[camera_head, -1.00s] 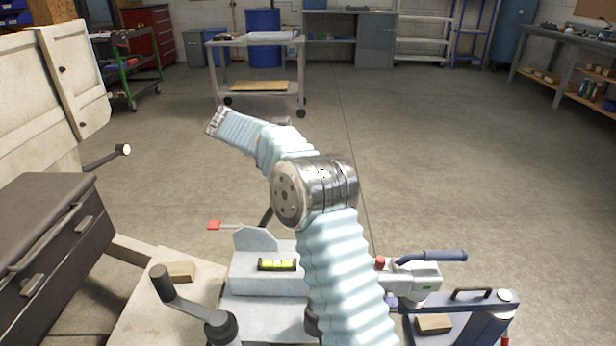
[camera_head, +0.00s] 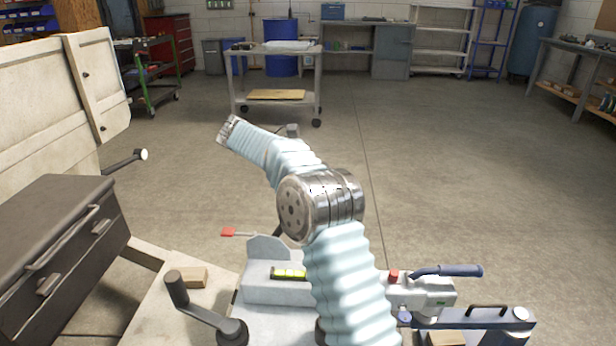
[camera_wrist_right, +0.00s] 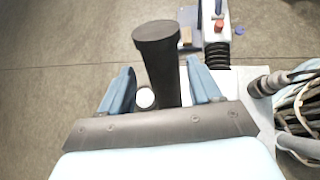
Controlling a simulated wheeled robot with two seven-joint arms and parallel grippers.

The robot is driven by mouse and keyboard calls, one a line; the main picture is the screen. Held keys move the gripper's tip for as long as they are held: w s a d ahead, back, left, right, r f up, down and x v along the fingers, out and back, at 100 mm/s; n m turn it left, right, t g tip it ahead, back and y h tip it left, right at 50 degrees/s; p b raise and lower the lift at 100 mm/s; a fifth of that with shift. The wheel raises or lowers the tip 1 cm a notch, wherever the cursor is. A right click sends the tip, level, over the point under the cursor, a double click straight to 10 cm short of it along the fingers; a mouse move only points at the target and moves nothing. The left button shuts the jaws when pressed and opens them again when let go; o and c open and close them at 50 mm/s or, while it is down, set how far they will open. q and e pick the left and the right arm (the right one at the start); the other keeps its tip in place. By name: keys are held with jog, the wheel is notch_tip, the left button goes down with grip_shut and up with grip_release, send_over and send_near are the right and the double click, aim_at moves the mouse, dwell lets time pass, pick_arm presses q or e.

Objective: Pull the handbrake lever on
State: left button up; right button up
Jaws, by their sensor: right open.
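The black handbrake lever (camera_wrist_right: 160,70) stands between the spread fingers of my right gripper (camera_wrist_right: 158,78) in the right wrist view. Its round, flat-topped end reaches beyond the fingertips. The gripper is open, and I see gaps on both sides of the lever. A small white round end shows beside the lever. In the head view my right arm crosses the middle and hides the gripper and most of the lever. A grey plate (camera_head: 267,248) shows at the lever's foot. My left gripper is not in view.
The coupling with a blue handle (camera_head: 450,270) and red button (camera_head: 393,275) is right of my arm. A black crank (camera_head: 177,290) and dark toolbox (camera_head: 60,240) are at left. Cables (camera_wrist_right: 300,110) lie right in the wrist view.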

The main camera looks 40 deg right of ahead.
jog(key=v, duration=0.7)
jog(key=shift+a+r, duration=0.15)
jog(key=shift+w, duration=0.1)
dwell(0.3)
